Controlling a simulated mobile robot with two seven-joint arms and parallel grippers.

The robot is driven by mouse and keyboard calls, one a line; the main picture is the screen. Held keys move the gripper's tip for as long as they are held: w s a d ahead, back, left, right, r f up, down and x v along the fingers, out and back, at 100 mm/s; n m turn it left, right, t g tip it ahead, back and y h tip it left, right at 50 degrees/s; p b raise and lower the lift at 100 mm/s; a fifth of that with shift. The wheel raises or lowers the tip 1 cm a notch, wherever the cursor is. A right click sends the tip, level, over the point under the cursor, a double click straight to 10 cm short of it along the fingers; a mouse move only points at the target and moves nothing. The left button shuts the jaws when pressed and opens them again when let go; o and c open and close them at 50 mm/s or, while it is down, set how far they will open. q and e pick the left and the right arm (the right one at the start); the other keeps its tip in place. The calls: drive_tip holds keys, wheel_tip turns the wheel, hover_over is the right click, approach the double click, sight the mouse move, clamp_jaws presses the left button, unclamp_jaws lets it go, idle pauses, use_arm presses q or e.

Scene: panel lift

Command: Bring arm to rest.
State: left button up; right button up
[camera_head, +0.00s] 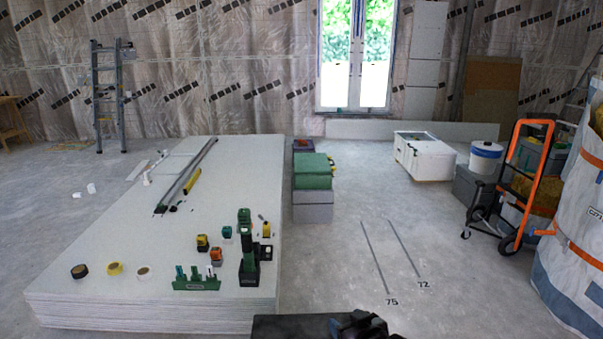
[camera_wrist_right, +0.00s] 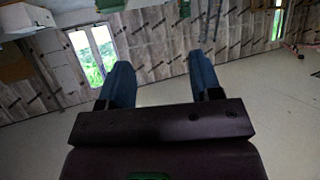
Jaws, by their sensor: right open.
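My right gripper (camera_wrist_right: 160,85) shows in the right wrist view with its two blue-grey fingers apart. Nothing is between them, and the floor and the foil-covered wall lie beyond. In the head view a dark part of my right arm (camera_head: 350,325) shows at the bottom edge, right of the panel stack, and its fingertips cannot be made out there. My left gripper and left arm are not in view.
A stack of white panels (camera_head: 110,240) carries tools, tape rolls and long rails. Green and grey boxes (camera_head: 312,190) stand beside it. A white box (camera_head: 425,158), an orange hand truck (camera_head: 527,180) and large bags (camera_head: 575,230) stand to the right. The floor (camera_head: 345,265) between is clear.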

use_arm(q)
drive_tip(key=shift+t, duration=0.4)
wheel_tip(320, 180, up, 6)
drive_tip(key=p, duration=0.5)
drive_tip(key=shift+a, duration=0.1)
use_arm(e)
drive_tip(key=s+d+f+m+h, duration=0.1)
drive_tip(key=s+d, duration=0.4)
drive_tip(key=s, duration=0.7)
drive_tip(key=s+d+f+m+h, duration=0.1)
drive_tip(key=s+d+h, duration=0.1)
drive_tip(key=s+d, duration=0.4)
drive_tip(key=s+d+f+m+h, duration=0.1)
drive_tip(key=s+d, duration=0.4)
drive_tip(key=s, duration=1.2)
drive_tip(key=shift+s+d+g+h, duration=0.3)
drive_tip(key=shift+d+g+h, duration=0.1)
drive_tip(key=shift+h, duration=0.1)
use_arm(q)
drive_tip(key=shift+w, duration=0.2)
use_arm(e)
drive_tip(key=shift+a, duration=0.1)
